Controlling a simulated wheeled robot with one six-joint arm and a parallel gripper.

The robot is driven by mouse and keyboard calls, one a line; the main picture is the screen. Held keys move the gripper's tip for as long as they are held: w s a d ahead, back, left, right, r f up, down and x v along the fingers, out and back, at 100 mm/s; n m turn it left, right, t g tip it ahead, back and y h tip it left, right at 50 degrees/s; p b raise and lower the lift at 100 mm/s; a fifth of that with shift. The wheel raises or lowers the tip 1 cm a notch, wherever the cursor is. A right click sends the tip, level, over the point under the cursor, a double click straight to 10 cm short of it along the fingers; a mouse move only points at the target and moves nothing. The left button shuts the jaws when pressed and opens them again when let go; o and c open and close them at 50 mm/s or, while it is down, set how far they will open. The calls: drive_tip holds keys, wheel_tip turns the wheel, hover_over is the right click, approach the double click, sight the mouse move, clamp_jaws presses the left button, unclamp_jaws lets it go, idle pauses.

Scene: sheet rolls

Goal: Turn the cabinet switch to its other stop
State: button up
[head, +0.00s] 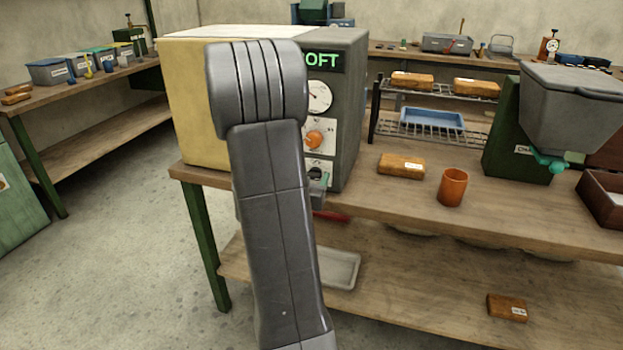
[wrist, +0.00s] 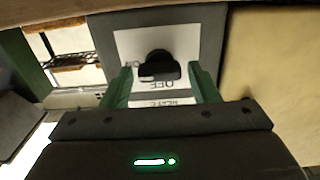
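The cabinet (head: 345,110) stands on the bench, with a yellowish side and a grey front panel. Its switch is a black knob (wrist: 158,65) on a white plate (wrist: 185,45) in the wrist view. The lettering there is upside down; OFF reads just below the knob, and part of another word shows at its left. I cannot tell which mark the knob points to. My gripper (wrist: 161,85) is open, its green fingers apart on either side of the knob; contact is not clear. In the head view my arm hides much of the cabinet, and my gripper (head: 317,186) shows only partly at the low panel.
An orange cup (head: 453,187) and a brown block (head: 402,165) stand on the bench at right. A wire rack (head: 440,130) stands behind them.

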drive_tip(key=c, duration=0.7)
drive_tip(key=shift+n, duration=0.4)
drive_tip(key=n+p, duration=0.1)
drive_tip(key=n, duration=0.3)
drive_tip(key=shift+a+p, duration=0.1)
drive_tip(key=shift+p, duration=0.3)
drive_tip(key=shift+a+f+n+p, duration=0.15)
drive_tip(key=shift+n+p, duration=1.1)
drive_tip(key=shift+n, duration=1.95)
drive_tip(key=shift+d+f+n+p, duration=0.1)
drive_tip(key=shift+n+p, duration=1.15)
drive_tip(key=shift+n, duration=1.95)
